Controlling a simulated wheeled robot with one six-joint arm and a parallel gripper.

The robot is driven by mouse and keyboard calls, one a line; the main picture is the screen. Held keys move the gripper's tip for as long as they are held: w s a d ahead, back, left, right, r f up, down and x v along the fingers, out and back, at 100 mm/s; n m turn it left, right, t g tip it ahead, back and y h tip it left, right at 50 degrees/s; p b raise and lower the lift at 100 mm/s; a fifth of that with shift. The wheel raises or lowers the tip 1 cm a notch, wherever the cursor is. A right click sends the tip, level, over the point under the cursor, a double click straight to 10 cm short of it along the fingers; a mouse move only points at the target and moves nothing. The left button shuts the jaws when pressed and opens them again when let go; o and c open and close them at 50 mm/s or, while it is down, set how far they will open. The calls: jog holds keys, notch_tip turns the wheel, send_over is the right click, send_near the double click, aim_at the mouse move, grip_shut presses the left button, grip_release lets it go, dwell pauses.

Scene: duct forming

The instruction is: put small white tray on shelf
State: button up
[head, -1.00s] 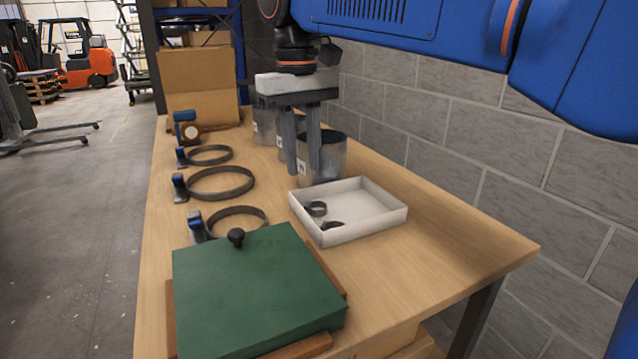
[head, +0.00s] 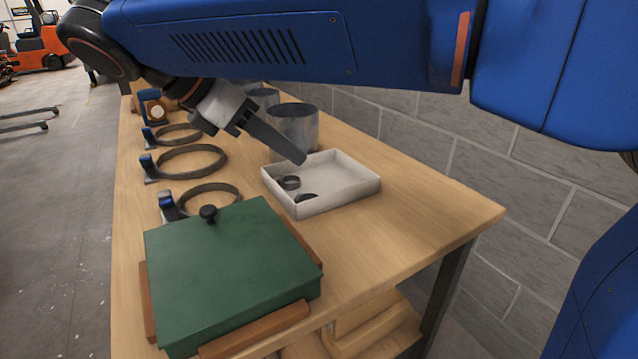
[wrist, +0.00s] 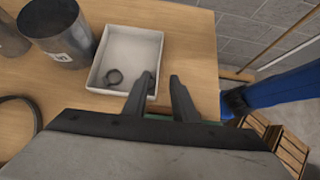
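The small white tray (head: 345,197) is an open, low-walled box lying flat on the wooden workbench, with a dark ring (head: 289,182) and another dark piece inside. In the wrist view the tray (wrist: 97,75) lies ahead of my gripper (wrist: 163,78). Its fingers are apart with nothing between the tips; one overlaps the tray's inside and one lies outside its right wall. In the head view my gripper (head: 298,157) slants down over the tray's far wall; contact cannot be told. No shelf is clearly identifiable; wooden structures (head: 375,325) show beneath the bench.
A green lidded box (head: 225,265) with a black knob sits in front of the tray. Metal cylinders (head: 296,125) stand behind it. Several dark clamp rings (head: 190,160) lie to the left. A grey block wall (head: 420,130) runs along the right. The bench's right front corner is clear.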

send_near(341, 190)
jog(key=x, duration=0.4)
jog(key=shift+w+d+f, duration=0.15)
jog(key=shift+w+d, duration=0.15)
jog(key=shift+w, duration=0.05)
jog(key=shift+x, duration=2.7)
jog(key=shift+s+a+f, duration=0.1)
jog(key=shift+a, duration=0.05)
grip_shut()
